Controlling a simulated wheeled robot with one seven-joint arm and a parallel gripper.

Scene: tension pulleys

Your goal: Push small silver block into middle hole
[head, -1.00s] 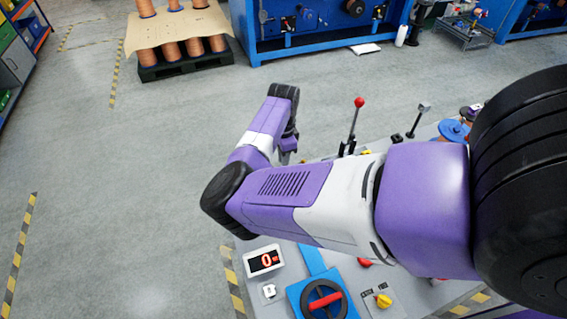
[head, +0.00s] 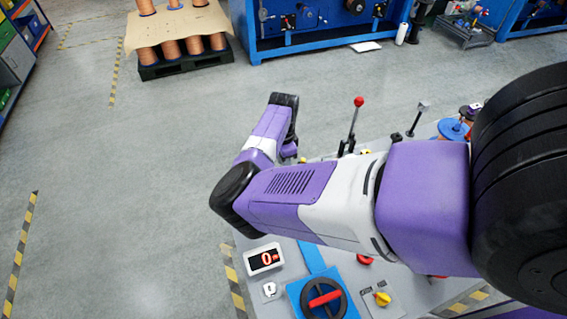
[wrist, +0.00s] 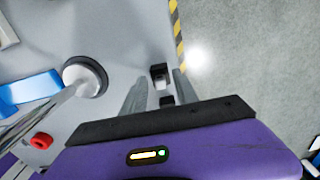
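My gripper (wrist: 159,80) shows in the wrist view as two grey fingers set apart, pointing down at a light grey panel. A small silver and dark block (wrist: 159,72) sits between the fingertips, close to the panel's striped edge. I cannot tell whether either finger touches it. A second small dark shape (wrist: 167,101) lies nearer the palm, partly hidden by it. I cannot make out the middle hole. In the head view my arm covers the gripper's fingers and the block.
In the wrist view a round-based post (wrist: 86,77) stands left of the fingers. Open floor lies beyond the panel.

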